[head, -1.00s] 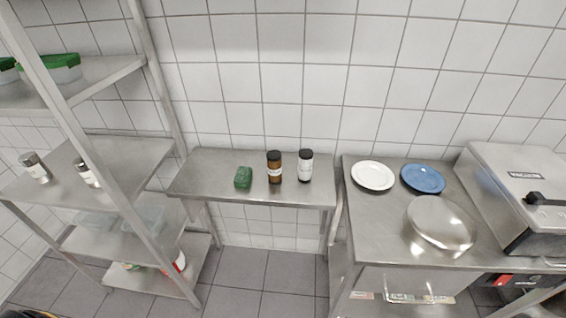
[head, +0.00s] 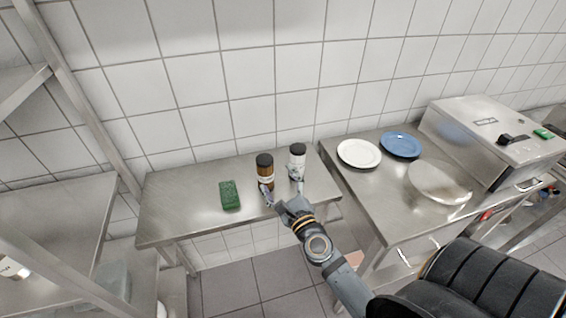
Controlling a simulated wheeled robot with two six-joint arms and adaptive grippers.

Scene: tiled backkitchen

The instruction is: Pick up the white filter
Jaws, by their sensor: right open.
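A white bottle with a black cap (head: 297,161) stands upright near the right end of the small steel table; it is the likeliest match for the white filter, though I cannot tell for sure. My right gripper (head: 282,187) is open and empty, coming in from the lower right. Its right finger overlaps the foot of the white bottle. Its left finger overlaps the lower front of a brown bottle with a black cap (head: 265,169). I cannot tell whether either finger touches a bottle. My left gripper is out of view.
A green sponge-like block (head: 230,196) lies left of the bottles on the small steel table (head: 170,205). A white plate (head: 358,153), a blue plate (head: 401,144) and a steel appliance (head: 490,137) stand on the right counter. Metal shelving is at left.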

